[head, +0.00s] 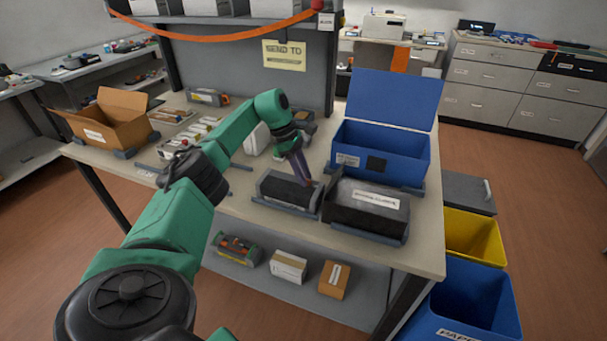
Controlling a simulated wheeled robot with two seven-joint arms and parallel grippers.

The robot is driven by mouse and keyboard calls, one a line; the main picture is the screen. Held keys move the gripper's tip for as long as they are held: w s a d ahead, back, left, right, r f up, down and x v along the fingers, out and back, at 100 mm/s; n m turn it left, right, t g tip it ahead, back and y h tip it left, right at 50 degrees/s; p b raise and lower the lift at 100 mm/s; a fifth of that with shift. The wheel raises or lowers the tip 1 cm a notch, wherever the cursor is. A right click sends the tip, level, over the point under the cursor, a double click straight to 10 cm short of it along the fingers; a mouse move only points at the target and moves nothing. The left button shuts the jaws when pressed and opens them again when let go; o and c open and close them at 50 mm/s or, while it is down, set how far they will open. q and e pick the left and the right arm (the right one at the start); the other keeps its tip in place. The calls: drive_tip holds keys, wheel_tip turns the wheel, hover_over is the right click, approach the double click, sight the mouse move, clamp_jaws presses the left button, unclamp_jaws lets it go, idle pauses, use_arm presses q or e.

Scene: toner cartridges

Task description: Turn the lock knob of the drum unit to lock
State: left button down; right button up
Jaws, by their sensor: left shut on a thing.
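The drum unit (283,189) is a dark, boxy unit on a cradle at the front middle of the table. My left gripper (306,182) reaches down to the right end of the drum unit, its fingers angled downward. It is shut on a small reddish part at that end, which looks like the lock knob; the fingers mostly hide it, so its turned position cannot be told. My right gripper is not in view.
A black box (352,211) with a white label stands close to the right of the drum unit. An open blue bin (410,149) is behind it. An open cardboard box (103,128) stands at the table's left. Yellow (478,232) and blue (465,312) floor bins stand at the right.

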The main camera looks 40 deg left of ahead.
sight(297, 181)
use_arm(q)
drive_tip(key=c, duration=0.9)
unclamp_jaws()
drive_tip(key=shift+c, duration=0.2)
drive_tip(key=v, duration=0.6)
drive_tip(key=shift+b, duration=0.3)
drive_tip(key=p+v, duration=0.2)
drive_tip(key=v, duration=0.6)
drive_tip(key=shift+r, duration=0.35)
drive_tip(key=shift+s, duration=0.1)
